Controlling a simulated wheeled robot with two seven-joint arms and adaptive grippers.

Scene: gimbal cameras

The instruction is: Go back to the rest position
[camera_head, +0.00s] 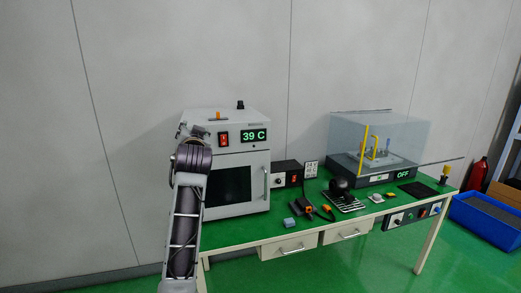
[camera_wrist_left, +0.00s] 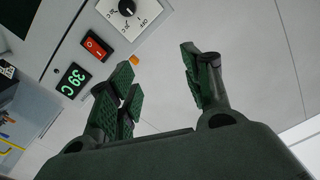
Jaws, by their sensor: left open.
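My left arm comes up from the bottom in the head view, and my left gripper (camera_head: 184,130) is at the upper left front of a white oven-like box (camera_head: 235,165). Its fingers are hard to make out there. In the left wrist view the left gripper (camera_wrist_left: 163,80) shows its green-padded fingers spread apart with nothing between them. Behind them are the box's knob (camera_wrist_left: 127,8), red switch (camera_wrist_left: 96,45) and green "39 C" display (camera_wrist_left: 73,80). My right gripper is not in view.
The green table (camera_head: 240,231) carries a clear case (camera_head: 385,132) reading "OFF", a black rounded device (camera_head: 340,187) and several small parts. A blue bin (camera_head: 487,220) and a red extinguisher (camera_head: 478,174) stand at right. A pale wall is behind.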

